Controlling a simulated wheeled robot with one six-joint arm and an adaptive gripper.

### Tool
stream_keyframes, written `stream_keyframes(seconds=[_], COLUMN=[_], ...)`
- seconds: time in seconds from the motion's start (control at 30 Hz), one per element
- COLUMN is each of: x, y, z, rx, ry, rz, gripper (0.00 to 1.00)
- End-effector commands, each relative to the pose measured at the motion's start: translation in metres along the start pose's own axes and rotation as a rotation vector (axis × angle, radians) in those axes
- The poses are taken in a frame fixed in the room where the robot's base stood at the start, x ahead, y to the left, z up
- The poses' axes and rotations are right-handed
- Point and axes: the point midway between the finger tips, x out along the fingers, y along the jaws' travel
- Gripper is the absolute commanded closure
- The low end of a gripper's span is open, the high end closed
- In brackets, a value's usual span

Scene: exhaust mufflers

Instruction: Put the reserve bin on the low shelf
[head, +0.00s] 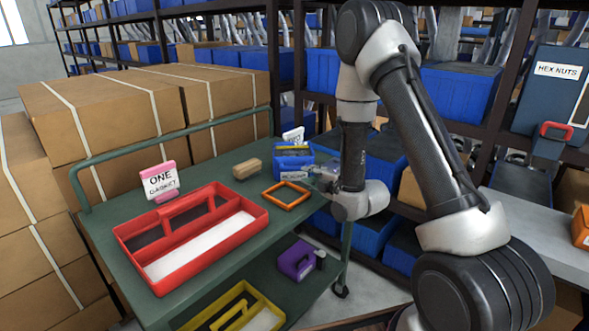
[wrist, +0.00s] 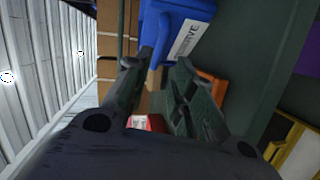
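The blue reserve bin (head: 293,173) stands on the top of the green cart (head: 225,172), at its far right corner. In the wrist view the bin (wrist: 205,12) is close ahead, and its white label shows the letters "RVE". My gripper (head: 323,175) is at the right side of the bin. In the wrist view my gripper's fingers (wrist: 157,65) are apart, with a blue edge of the bin showing between them; I cannot tell whether they touch it. The cart's lower shelf (head: 308,292) lies below the top.
A purple bin (head: 296,259) and a yellow tote (head: 233,308) occupy the lower shelf. Racks with blue bins stand behind.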

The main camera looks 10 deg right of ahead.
Motion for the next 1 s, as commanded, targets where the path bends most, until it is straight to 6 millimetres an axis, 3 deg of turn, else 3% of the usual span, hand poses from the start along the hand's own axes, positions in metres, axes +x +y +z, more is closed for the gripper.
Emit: stream_keyframes(seconds=[0.17,0.6,0.9,1.0], x=[0.013,0.073,0.079,0.078], y=[-0.003,0.002,0.002,0.002], z=[-0.002,0.006,0.006,0.006], rx=[-0.019,-0.018,-0.016,-0.016], ry=[0.01,0.009,0.007,0.007], rz=[0.02,0.019,0.018,0.018], gripper=[0.75,0.75,0.75,0.94])
